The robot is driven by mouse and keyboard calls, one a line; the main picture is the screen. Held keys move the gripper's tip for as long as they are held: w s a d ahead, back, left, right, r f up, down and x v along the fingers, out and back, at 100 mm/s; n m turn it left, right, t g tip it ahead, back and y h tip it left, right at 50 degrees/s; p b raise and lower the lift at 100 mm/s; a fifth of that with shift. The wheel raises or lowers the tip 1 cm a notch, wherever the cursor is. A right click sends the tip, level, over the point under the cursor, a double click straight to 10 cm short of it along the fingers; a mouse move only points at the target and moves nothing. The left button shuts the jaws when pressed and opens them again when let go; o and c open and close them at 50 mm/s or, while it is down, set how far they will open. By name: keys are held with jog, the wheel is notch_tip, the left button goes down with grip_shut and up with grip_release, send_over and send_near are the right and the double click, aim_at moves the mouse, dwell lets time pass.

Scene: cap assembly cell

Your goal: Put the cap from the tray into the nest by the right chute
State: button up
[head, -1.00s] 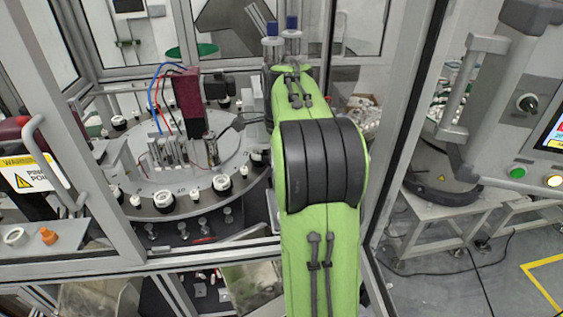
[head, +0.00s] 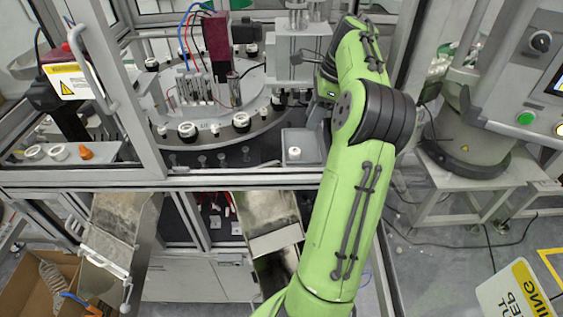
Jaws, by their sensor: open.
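A small white cap (head: 294,153) stands in a shallow grey tray (head: 312,157) at the front right of the cell. Two white rings (head: 58,152) and an orange piece (head: 86,154) lie on a ledge at the left. The right chute (head: 268,215) slopes down below the cell's front edge. Nests with black-and-white parts (head: 241,121) line the round table's rim; I cannot tell which one is meant.
The round table (head: 214,140) carries tooling with red and blue hoses. A metal frame post (head: 136,95) and the front rail (head: 200,183) border the opening. The left chute (head: 120,225) hangs at the lower left. A control cabinet (head: 520,90) stands at the right.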

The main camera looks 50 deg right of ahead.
aim_at(295, 148)
jog(key=x, duration=1.1)
jog(key=shift+w+f+b, duration=0.25)
jog(key=shift+w+b, duration=0.1)
jog(key=shift+b, duration=0.05)
jog(key=shift+w+f, duration=0.15)
jog(key=shift+f, duration=0.05)
jog(key=c, duration=0.4)
